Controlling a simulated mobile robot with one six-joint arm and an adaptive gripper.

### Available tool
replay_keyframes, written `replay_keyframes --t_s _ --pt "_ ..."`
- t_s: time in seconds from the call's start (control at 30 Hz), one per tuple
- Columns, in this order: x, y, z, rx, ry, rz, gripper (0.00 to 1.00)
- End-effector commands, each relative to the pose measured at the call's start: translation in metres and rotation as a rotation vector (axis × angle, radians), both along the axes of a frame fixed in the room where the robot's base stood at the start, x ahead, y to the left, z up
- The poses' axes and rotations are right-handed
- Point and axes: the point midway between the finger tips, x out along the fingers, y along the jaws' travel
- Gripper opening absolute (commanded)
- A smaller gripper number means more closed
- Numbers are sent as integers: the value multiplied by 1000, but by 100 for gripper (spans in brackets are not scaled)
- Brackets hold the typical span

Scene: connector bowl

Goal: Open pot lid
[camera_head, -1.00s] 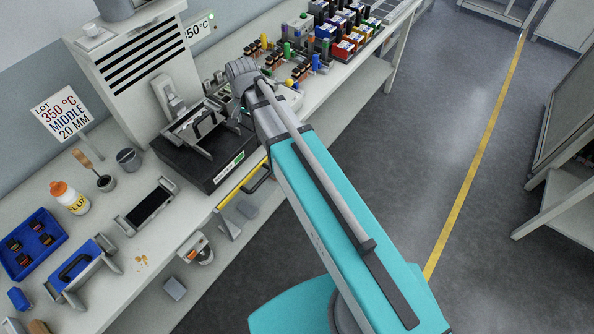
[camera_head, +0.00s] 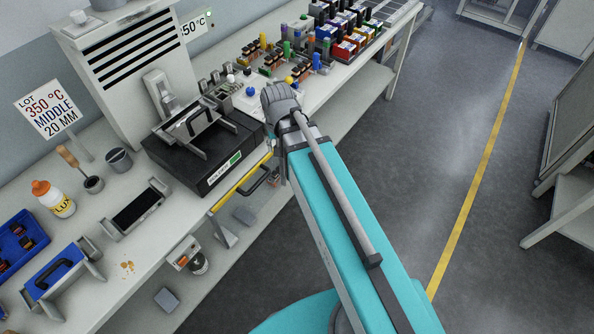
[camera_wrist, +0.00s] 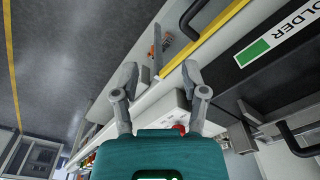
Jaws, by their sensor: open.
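The solder pot is a black box (camera_head: 222,152) on the bench, with a green-and-white label on its front. A grey metal frame (camera_head: 190,128) sits on its top. In the wrist view the pot's dark front (camera_wrist: 235,75) with part of the label fills the upper right. A black curved handle (camera_wrist: 291,141) shows at the lower right; I cannot tell whether it belongs to the lid. My gripper (camera_wrist: 160,78) is open and empty, its two fingers apart beside the pot's front. In the head view its fingers are hidden by my wrist, right of the pot.
A yellow rail (camera_head: 238,187) runs along the bench front below the pot. A grey cabinet with slots (camera_head: 135,65) stands behind. Small connectors (camera_head: 285,62) crowd the bench beyond my wrist. A flux bottle (camera_head: 55,200) stands at left. The floor (camera_head: 440,130) at right is clear.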

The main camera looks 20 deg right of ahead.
Motion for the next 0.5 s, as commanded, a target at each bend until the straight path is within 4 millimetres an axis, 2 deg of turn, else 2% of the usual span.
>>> replay_keyframes --t_s 0.03,0.5 --pt "-7 -5 -9 -2 3 13 57" --pt "-43 -34 -44 -18 29 154 57"
